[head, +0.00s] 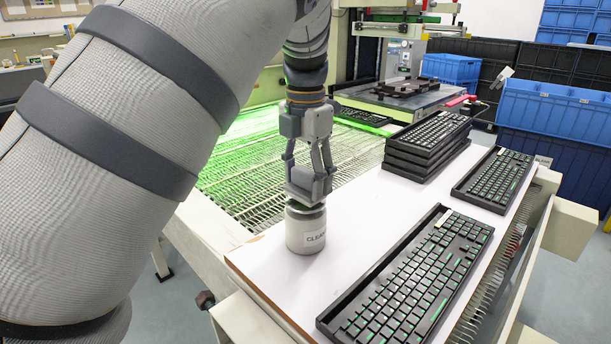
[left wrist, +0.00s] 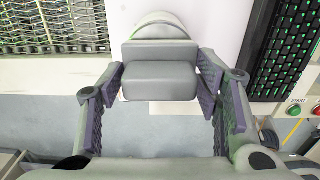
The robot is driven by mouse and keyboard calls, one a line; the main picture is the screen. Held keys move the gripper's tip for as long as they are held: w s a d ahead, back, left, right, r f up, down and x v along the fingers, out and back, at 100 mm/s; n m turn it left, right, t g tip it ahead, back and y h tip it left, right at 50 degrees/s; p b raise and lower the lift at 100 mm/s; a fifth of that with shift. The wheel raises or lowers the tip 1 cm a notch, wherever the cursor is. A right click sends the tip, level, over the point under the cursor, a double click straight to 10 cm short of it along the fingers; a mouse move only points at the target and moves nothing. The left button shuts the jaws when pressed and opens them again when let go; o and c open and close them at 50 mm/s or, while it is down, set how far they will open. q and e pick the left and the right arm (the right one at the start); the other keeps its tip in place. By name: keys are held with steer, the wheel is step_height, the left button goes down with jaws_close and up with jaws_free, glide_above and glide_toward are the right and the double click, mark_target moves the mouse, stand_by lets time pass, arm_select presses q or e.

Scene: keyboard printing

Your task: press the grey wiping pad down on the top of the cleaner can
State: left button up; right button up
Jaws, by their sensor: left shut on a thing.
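The cleaner can (head: 305,231) is a short white-grey cylinder with a "CLEAN" label, standing upright on the white table. My left gripper (head: 310,180) points down right above it, shut on the grey wiping pad (head: 304,192). The pad is at the can's top and appears to touch it. In the left wrist view the pad (left wrist: 159,80) is a grey block between the purple-lined fingers of my left gripper (left wrist: 160,85). The can's rounded top (left wrist: 160,24) shows just beyond the pad. My right gripper is in neither view.
A keyboard (head: 410,280) lies in a black tray right of the can, another (head: 493,178) farther right. Several stacked keyboards (head: 427,142) stand behind. A green-lit mesh conveyor (head: 245,160) runs at the left. Bare white tabletop (head: 365,215) surrounds the can's right side.

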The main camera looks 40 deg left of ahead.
arm_select(q)
steer(key=shift+f, duration=0.8)
stand_by(0.9)
steer(key=shift+r, duration=3.55)
